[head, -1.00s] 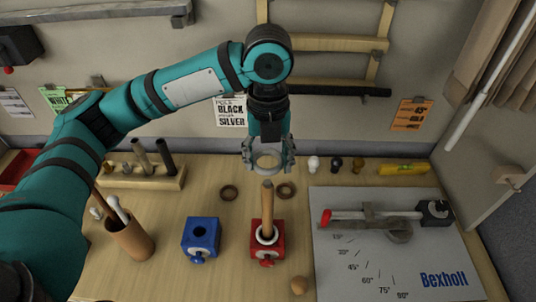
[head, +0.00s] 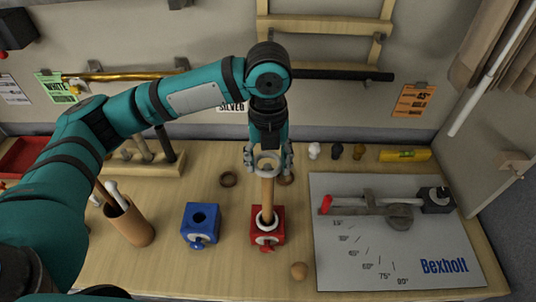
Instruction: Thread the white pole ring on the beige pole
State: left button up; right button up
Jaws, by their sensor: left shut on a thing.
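My left gripper (head: 268,163) points down and is shut on the white pole ring (head: 266,158), which looks pale grey and lies roughly flat. The beige pole (head: 267,195) stands upright in a red block (head: 267,238). The held ring overlaps the pole's top in the head view. The tip is hidden there, so I cannot tell whether it is inside the ring or just below it. A whitish ring or collar (head: 258,220) surrounds the pole's foot at the block. My right gripper is not in view.
A blue block (head: 201,240) stands left of the red one. The Bexholt board (head: 360,260) is at right, a brown cup (head: 137,231) at left.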

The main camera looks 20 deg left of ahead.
aim_at(268, 169)
pick_arm(q)
jog(key=shift+f+b, duration=0.4)
jog(key=shift+f, duration=1.2)
jog(key=o, duration=1)
jog(key=shift+c, duration=0.2)
jog(key=shift+r, duration=0.1)
jog(key=shift+r, duration=0.35)
notch_tip(268, 169, up, 11)
